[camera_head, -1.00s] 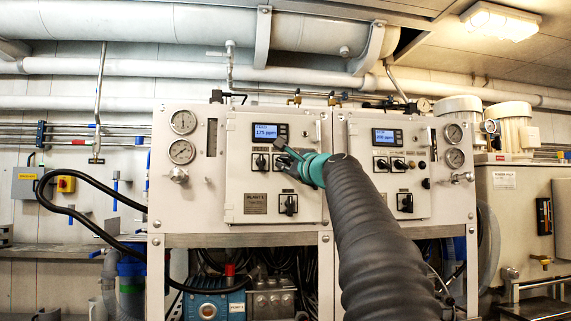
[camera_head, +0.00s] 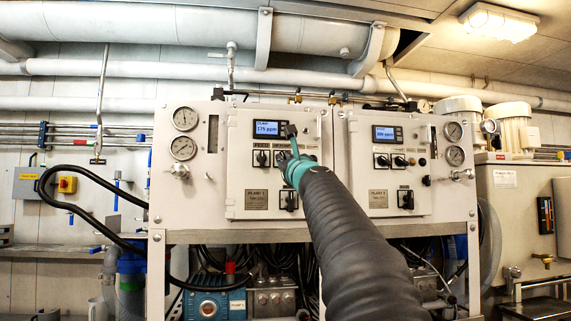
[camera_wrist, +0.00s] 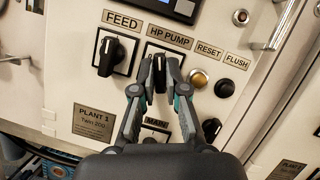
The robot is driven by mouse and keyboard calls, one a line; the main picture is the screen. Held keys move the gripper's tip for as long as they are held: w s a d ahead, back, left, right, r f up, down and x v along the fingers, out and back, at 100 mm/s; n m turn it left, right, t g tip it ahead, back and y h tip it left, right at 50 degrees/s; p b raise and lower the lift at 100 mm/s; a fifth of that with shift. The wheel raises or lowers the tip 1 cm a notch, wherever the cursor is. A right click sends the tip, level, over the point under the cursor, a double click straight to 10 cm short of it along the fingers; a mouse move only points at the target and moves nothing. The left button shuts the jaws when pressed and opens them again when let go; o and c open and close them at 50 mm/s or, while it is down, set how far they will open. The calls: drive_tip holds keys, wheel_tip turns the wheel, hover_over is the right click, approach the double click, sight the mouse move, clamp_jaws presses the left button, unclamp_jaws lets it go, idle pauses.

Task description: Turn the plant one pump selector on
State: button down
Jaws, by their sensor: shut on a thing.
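The plant 1 pump selector (camera_wrist: 160,74) is a black knob under the "HP PUMP" label in the wrist view. My gripper (camera_wrist: 161,66) has one finger on each side of this knob and is shut on it. The fingers and knob stand roughly upright in that view, and the fingers partly cover the knob's plate. In the head view my gripper (camera_head: 285,158) is at the plant 1 panel (camera_head: 237,178), and its teal body hides much of the selector.
The black FEED selector (camera_wrist: 108,57) is close on the left. The amber RESET button (camera_wrist: 198,78), black FLUSH button (camera_wrist: 224,88) and MAIN switch (camera_wrist: 211,128) are close on the right and below. The plant 2 panel (camera_head: 375,205) stands to the right. A door handle (camera_wrist: 281,24) sticks out.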

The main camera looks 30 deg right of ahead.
drive_tip(key=shift+a+m+h+b, duration=0.15)
drive_tip(key=shift+m+h, duration=0.65)
drive_tip(key=shift+m, duration=0.65)
drive_tip(key=shift+m+h+b, duration=0.15)
drive_tip(key=shift+m+h, duration=0.65)
drive_tip(key=shift+m, duration=0.95)
drive_tip(key=c, duration=1.2)
unclamp_jaws()
